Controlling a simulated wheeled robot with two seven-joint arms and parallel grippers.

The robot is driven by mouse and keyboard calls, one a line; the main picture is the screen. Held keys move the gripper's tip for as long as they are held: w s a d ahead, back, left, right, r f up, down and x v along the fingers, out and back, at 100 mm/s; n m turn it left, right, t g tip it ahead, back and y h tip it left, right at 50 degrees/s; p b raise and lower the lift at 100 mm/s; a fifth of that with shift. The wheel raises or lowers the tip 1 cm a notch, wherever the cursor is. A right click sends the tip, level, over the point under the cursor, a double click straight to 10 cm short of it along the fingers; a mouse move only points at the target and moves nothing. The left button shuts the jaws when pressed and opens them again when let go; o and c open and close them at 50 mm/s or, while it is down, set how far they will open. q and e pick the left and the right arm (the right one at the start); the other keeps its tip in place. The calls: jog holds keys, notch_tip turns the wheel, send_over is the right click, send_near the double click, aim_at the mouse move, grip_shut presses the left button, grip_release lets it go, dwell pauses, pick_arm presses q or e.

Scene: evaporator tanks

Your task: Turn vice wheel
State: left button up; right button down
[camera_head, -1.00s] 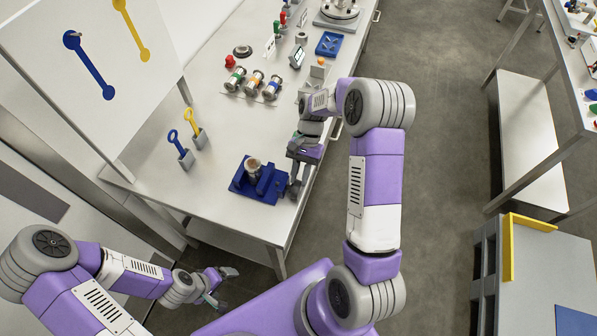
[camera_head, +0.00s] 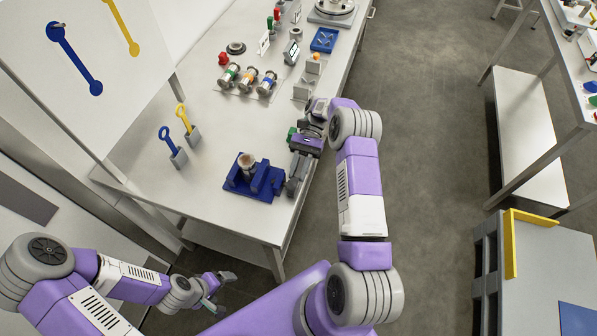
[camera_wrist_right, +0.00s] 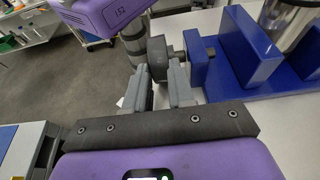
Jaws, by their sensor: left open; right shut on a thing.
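The blue vice (camera_head: 239,185) sits near the front edge of the white bench, with a metal cylinder (camera_head: 246,161) standing between its jaws. In the right wrist view the blue vice (camera_wrist_right: 245,60) is at the right, and the cylinder (camera_wrist_right: 287,20) is cut off by the frame. The dark grey vice wheel (camera_wrist_right: 158,55) is at the tips of my right gripper (camera_wrist_right: 161,84), beside the vice. My right gripper (camera_head: 291,186) is shut on the wheel; its fingers partly hide it. My left gripper (camera_head: 222,290) is open and empty, low beside the bench.
Blue and yellow tools in grey holders (camera_head: 179,157) stand left of the vice. Several metal cylinders (camera_head: 247,78) lie farther back. A grey stand (camera_head: 306,85) is beyond my right wrist. Bare bench top lies between the holders and vice.

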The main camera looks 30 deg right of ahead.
jog(key=shift+f, duration=0.1)
dwell(0.4)
jog(key=c, duration=1)
grip_release()
jog(key=shift+o, duration=0.2)
jog(key=shift+d, duration=0.1)
